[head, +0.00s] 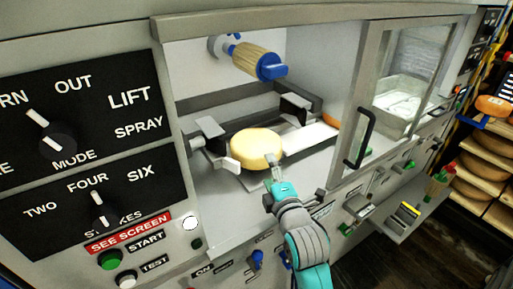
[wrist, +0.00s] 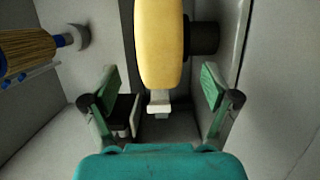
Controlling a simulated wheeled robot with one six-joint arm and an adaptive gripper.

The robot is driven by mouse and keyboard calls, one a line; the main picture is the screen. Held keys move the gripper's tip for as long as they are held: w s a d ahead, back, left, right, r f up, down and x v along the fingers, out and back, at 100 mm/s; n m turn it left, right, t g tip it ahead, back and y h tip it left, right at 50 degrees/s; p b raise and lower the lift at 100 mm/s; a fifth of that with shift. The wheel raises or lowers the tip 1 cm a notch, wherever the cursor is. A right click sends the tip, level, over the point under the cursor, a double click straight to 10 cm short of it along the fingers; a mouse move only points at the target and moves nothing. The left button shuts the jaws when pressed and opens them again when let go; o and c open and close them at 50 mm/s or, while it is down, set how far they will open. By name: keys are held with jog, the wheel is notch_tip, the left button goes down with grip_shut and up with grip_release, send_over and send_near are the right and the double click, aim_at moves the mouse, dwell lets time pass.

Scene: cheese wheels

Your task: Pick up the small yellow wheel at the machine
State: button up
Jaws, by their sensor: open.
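The small yellow wheel (head: 256,146) sits in the machine's recess, between the grey clamp blocks, in the head view. In the wrist view the wheel (wrist: 159,45) stands out ahead, with its near end at the gap between my fingers. My gripper (head: 271,165) is at the near right edge of the wheel in the head view. In the wrist view my gripper (wrist: 157,95) is open, with one green-padded finger on each side and space between each pad and the wheel. Whether a finger touches the wheel cannot be told.
A brush with a blue end (head: 258,61) hangs above the wheel. A clamp block (head: 209,133) is left of it and another (head: 294,108) behind right. A sliding door with a black handle (head: 361,138) stands to the right. Shelves of wheels (head: 490,147) are at far right.

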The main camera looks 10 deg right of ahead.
aim_at(265, 163)
jog(key=w, duration=0.4)
jog(key=shift+w+a, duration=0.25)
grip_shut()
jog(key=shift+r, duration=0.15)
